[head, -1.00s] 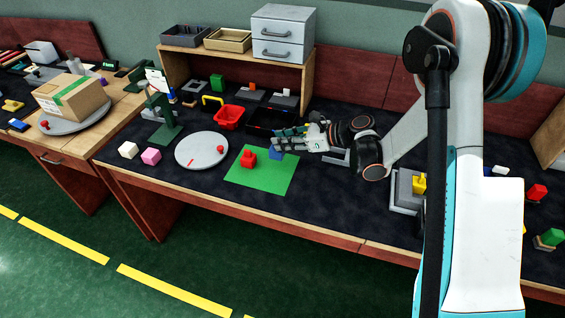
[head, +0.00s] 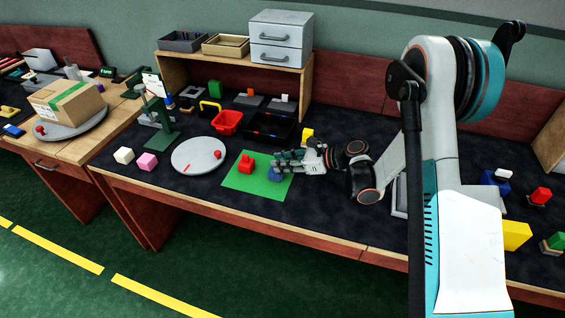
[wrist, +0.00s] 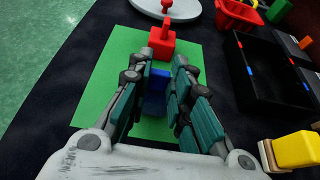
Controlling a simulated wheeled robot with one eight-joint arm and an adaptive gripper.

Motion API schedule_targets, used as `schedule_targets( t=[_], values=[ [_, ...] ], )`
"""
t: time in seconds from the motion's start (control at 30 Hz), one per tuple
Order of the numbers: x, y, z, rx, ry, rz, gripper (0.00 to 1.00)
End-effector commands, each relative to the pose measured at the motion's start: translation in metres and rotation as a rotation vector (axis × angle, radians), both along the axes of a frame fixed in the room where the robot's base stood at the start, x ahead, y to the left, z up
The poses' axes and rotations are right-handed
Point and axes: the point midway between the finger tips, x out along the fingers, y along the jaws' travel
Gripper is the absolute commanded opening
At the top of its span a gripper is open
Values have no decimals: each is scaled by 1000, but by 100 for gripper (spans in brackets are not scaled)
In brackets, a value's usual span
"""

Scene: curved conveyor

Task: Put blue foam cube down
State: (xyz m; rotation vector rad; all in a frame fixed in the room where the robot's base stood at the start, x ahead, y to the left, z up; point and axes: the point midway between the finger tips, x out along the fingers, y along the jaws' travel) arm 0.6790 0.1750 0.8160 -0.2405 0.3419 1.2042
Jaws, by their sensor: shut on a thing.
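The blue foam cube (head: 274,174) is between the fingers of my gripper (head: 278,164), at the right part of the green mat (head: 240,184). In the wrist view the cube (wrist: 155,92) sits between both fingers of my gripper (wrist: 160,75), partly hidden by them. The fingers are shut on it. I cannot tell whether its underside touches the mat. A red knobbed block (head: 245,164) stands on the mat to the left of the cube; in the wrist view the red block (wrist: 162,44) is just beyond the fingertips.
A round grey disc (head: 199,155) lies left of the mat. A red bin (head: 227,122) and a black tray (head: 268,126) stand behind. A yellow block (head: 307,134) is behind my gripper. White (head: 123,155) and pink (head: 147,161) cubes lie far left. The mat's front is bare.

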Motion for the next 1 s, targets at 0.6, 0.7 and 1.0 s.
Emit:
schedule_targets(
  t=[0.6,0.7,1.0],
  values=[
    [-2,-6,5,0,0,-2,39],
    [-6,-20,13,0,1,-3,39],
    [-26,-74,37,0,1,-4,39]
  ],
)
